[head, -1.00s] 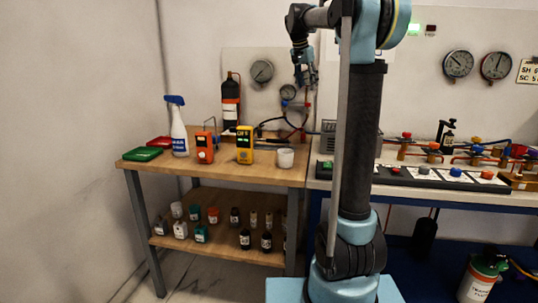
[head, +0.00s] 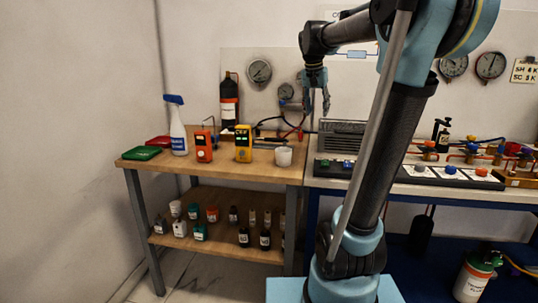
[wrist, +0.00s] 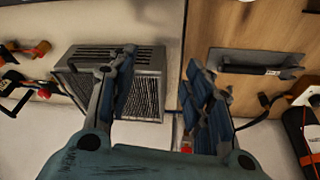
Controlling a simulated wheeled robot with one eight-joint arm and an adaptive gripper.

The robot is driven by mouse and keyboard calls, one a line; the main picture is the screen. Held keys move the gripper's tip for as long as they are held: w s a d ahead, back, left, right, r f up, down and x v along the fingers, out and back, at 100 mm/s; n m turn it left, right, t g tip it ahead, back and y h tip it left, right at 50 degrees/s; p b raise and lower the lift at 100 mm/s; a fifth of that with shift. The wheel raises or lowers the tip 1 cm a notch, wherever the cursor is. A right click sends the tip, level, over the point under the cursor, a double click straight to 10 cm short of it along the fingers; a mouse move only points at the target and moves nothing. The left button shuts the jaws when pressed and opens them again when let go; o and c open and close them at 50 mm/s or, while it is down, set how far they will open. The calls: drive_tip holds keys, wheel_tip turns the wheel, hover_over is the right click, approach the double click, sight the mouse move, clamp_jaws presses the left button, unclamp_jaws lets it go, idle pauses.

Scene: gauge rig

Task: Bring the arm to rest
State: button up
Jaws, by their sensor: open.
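My gripper (head: 316,103) hangs fingers down from my bent arm, above the right end of the wooden table (head: 220,172), in front of the wall. It is open and empty. In the wrist view its two blue-padded fingers (wrist: 160,100) stand apart with nothing between them. Behind the fingers there lie a grey vented box (wrist: 140,62) and part of the wooden top. My arm's column leans to the right in the head view and hides part of the bench at the right.
A white cup (head: 283,157), a yellow meter (head: 243,145), an orange meter (head: 203,146) and a spray bottle (head: 178,130) stand on the table. The grey vented box (head: 341,135) and a control panel (head: 450,173) are on the right bench. Gauges (head: 259,72) hang on the wall.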

drive_tip(key=s+f+n, duration=0.1)
drive_tip(key=s+f, duration=0.3)
drive_tip(key=s, duration=0.1)
drive_tip(key=s+f+n, duration=0.1)
drive_tip(key=s+f, duration=0.4)
drive_tip(key=s, duration=0.1)
drive_tip(key=s+d+f+y, duration=0.1)
drive_tip(key=s+f, duration=0.3)
drive_tip(key=s, duration=0.1)
drive_tip(key=shift+s+d+f+n, duration=0.1)
drive_tip(key=shift+s+f+n, duration=0.2)
drive_tip(key=shift+f+n, duration=0.1)
drive_tip(key=s+f+n+y, duration=0.1)
drive_tip(key=s+f+n, duration=0.1)
drive_tip(key=s+f, duration=1.1)
wheel_tip(320, 180, down, 3)
drive_tip(key=shift+s+a+f+n+g, duration=0.1)
drive_tip(key=shift+s+a+n+g, duration=0.05)
drive_tip(key=shift+a+n+g, duration=0.2)
drive_tip(key=shift+w+d+f, duration=0.1)
drive_tip(key=shift+w+f, duration=0.05)
drive_tip(key=shift+w, duration=0.3)
